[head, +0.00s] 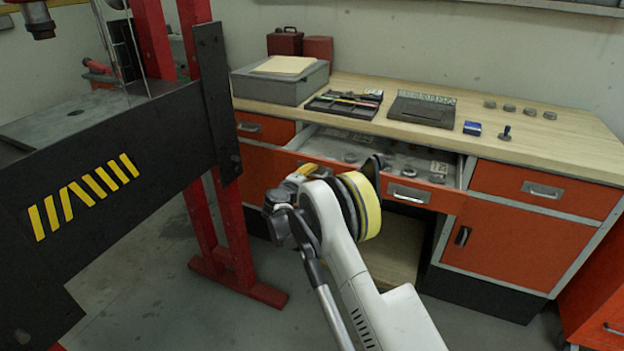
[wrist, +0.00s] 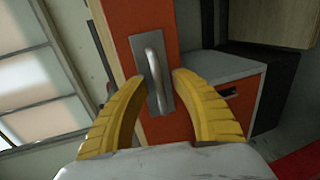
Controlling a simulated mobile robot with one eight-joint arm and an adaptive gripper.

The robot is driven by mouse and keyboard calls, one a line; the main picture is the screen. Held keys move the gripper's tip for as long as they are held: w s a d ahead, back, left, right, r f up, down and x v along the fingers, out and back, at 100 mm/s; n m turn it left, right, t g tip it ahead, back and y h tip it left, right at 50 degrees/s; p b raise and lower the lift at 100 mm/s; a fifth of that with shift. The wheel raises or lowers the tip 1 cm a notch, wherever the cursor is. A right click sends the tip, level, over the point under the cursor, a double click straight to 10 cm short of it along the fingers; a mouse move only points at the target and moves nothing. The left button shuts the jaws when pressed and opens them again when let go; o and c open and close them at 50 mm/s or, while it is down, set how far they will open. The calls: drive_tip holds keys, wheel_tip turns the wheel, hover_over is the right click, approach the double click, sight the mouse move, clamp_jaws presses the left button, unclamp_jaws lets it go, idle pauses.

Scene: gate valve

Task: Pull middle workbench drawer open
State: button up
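The middle drawer (head: 350,179) of the workbench (head: 460,131) stands pulled out, its tray and contents showing in the head view. Its orange front bears a metal handle (head: 409,193) on the right; the left part of the front is partly hidden behind my arm. In the wrist view my gripper (wrist: 159,76) has its two yellow fingers apart, one on each side of a metal handle (wrist: 153,72) on an orange front (wrist: 150,17). Gaps show between fingers and handle, so no grip shows. In the head view the fingertips are largely hidden by my arm.
Below the drawer is an open bay (head: 396,248), with an orange cabinet door (head: 515,246) to its right. A red and black press frame (head: 110,180) stands close on the left. A grey box (head: 278,85) and tool trays rest on the benchtop. Some floor between press and bench is clear.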

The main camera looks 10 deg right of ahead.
clamp_jaws()
drive_tip(key=f+v, duration=0.1)
drive_tip(key=v, duration=0.5)
drive_tip(key=shift+s+a, duration=0.25)
drive_tip(key=shift+s, duration=0.05)
unclamp_jaws()
drive_tip(key=shift+s, duration=0.15)
drive_tip(key=v, duration=1.2)
